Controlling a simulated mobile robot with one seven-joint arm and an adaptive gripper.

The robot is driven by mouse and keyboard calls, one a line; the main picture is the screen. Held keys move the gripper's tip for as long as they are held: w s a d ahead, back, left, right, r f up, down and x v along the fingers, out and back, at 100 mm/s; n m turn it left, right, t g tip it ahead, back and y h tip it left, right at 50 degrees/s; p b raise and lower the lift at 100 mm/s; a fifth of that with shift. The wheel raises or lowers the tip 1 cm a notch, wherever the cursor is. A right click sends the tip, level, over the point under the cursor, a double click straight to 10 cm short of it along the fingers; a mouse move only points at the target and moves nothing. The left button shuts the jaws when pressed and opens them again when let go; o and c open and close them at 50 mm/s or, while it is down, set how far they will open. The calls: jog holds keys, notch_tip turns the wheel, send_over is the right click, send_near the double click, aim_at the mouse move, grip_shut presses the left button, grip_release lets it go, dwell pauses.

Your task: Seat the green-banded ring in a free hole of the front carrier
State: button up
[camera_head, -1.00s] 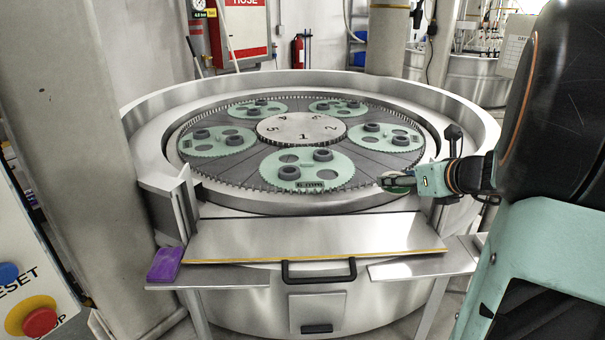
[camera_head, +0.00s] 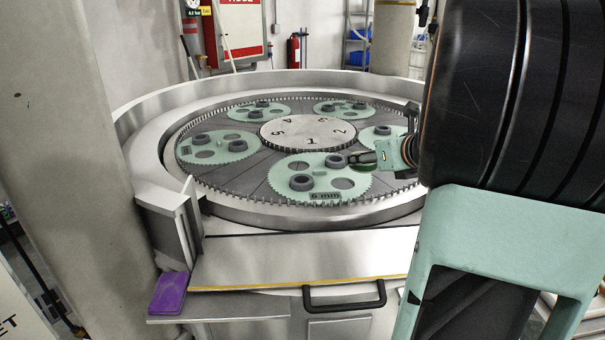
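The front carrier (camera_head: 272,181), a mint-green toothed disc marked "6 mm", lies on the machine's dark plate. Two dark grey rings sit on it, one at front left (camera_head: 301,183) and one at back right (camera_head: 335,161). Its back-left hole (camera_head: 299,166) and front-right hole (camera_head: 343,183) look empty. My gripper (camera_head: 357,162) is low over the carrier's right side, by the back-right ring. A dark green rounded piece (camera_head: 369,168) shows at its fingers; this may be the green-banded ring, but it is too small to be sure. The finger gap is hidden.
Other carriers with rings lie around the numbered centre hub (camera_head: 308,131). The machine's raised steel rim (camera_head: 150,185) surrounds the plate. A purple block (camera_head: 168,293) lies on the front-left ledge. My arm covers the right side.

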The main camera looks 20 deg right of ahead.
jog(key=d+x, duration=0.1)
jog(key=x, duration=0.7)
send_over(345, 187)
jog(key=f, duration=0.5)
jog(key=shift+s+a+p, duration=0.1)
jog(key=shift+s+p, duration=0.25)
jog(key=shift+w+f, duration=0.2)
jog(key=shift+f, duration=0.7)
jog(key=shift+w+f, duration=0.15)
jog(key=shift+f, duration=0.8)
jog(key=shift+f+b, duration=0.25)
jog(key=shift+b, duration=0.2)
jog(key=o, duration=1.3)
jog(key=shift+o, duration=0.2)
jog(key=shift+r, duration=0.1)
